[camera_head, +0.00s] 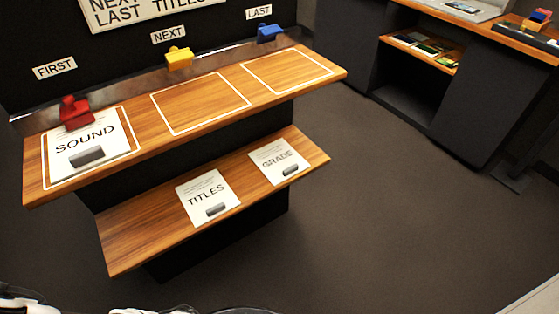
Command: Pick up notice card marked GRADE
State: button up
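The notice card marked GRADE (277,158) is a white card with a grey handle near its front edge. It lies flat near the right end of the lower wooden shelf (135,238). A second white card marked TITLES (205,191) lies just left of it, with a small gap between them. A third card marked SOUND (84,138) lies on the upper wooden shelf (333,73), inside the left white outline under the label FIRST. My gripper cannot be made out. Only white and dark parts of my own body show along the bottom left edge.
The upper shelf overhangs behind the lower one. Its middle and right outlined squares are empty. Red (76,112), yellow (179,58) and blue (269,33) blocks stand along its back. A dark desk (470,95) stands at the upper right. The floor between is clear.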

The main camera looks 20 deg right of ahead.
aim_at(278, 162)
jog(key=z, duration=1.05)
jog(key=j+z, duration=0.45)
jog(key=z, duration=0.25)
jog(key=k+j+z, duration=0.1)
jog(key=z, duration=0.3)
jog(key=k+j+z, duration=0.3)
jog(key=j, duration=0.15)
jog(key=k+j+z, duration=0.55)
jog(key=k+j, duration=0.75)
